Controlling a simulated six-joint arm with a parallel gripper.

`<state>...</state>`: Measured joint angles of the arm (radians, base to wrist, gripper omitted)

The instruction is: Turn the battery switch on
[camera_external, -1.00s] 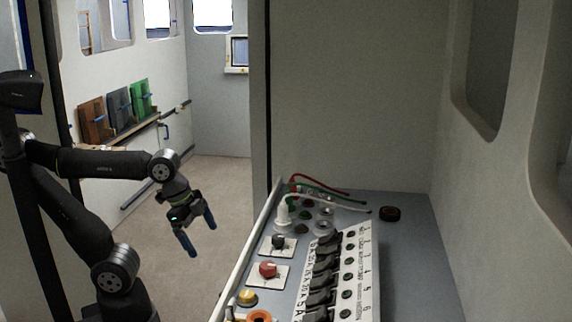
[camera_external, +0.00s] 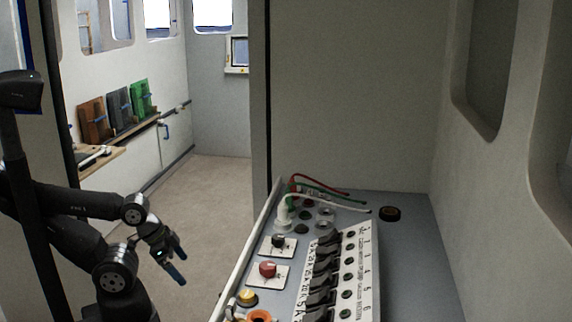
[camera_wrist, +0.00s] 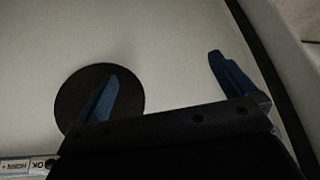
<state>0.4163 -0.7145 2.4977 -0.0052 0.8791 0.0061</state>
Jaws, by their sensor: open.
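On the console in the external view are two rotary switches on white square plates, one with a red knob (camera_external: 267,269) and one with a black knob (camera_external: 278,240). I cannot read their labels, so I cannot tell which is the battery switch. My gripper (camera_external: 179,264), with blue fingers, is to the left of the console, apart from it, over the floor side. It is open and empty. In the wrist view the gripper (camera_wrist: 165,85) shows its two blue fingers spread in front of a pale surface, with a dark round disc behind the left finger.
The console panel (camera_external: 405,270) also carries a row of black breakers (camera_external: 322,270), a yellow button (camera_external: 247,297), an orange ring (camera_external: 259,316) and red, green and white cables at the back. A raised pale edge (camera_external: 243,250) runs along its left side. A black round cap (camera_external: 390,213) lies behind.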

